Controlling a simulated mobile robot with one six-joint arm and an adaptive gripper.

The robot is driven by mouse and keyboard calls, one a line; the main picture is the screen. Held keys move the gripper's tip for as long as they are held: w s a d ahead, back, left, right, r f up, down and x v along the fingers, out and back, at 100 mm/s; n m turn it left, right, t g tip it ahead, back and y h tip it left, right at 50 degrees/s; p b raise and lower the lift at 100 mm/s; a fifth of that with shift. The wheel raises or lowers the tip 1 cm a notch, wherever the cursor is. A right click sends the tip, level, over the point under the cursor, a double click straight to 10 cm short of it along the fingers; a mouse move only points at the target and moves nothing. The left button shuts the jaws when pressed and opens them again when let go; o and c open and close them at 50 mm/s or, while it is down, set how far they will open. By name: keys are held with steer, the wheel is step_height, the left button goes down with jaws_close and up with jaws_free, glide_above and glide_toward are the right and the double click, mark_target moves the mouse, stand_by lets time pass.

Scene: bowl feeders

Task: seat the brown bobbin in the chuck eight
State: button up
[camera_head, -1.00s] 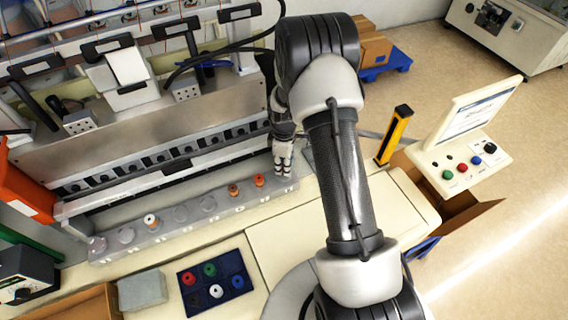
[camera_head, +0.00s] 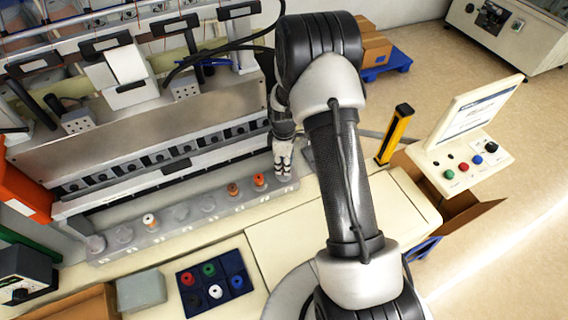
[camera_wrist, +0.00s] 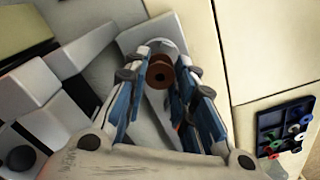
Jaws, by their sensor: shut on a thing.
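My gripper (camera_head: 283,170) is at the right end of the grey chuck rail (camera_head: 112,250) in the head view. In the wrist view its fingers (camera_wrist: 160,84) are shut on the brown bobbin (camera_wrist: 160,75), which sits between the fingertips. A pale grey surface lies close behind the bobbin. The eighth chuck, at the right end of the rail, is hidden by my gripper in the head view. I cannot tell whether the bobbin touches it.
Chucks on the rail hold a white-topped bobbin (camera_head: 149,219), an orange-brown one (camera_head: 233,188) and an orange one (camera_head: 259,180) just left of my gripper. Other chucks are bare. The machine front (camera_head: 150,130) rises behind. A dark blue tray (camera_head: 238,265) holds several coloured bobbins.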

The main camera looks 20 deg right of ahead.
steer(key=shift+f+b, duration=0.55)
steer(key=shift+f, duration=0.1)
steer(key=o, duration=0.6)
steer(key=shift+r, duration=0.15)
step_height(320, 180, up, 11)
steer(key=p, duration=0.6)
stand_by(0.5)
stand_by(0.5)
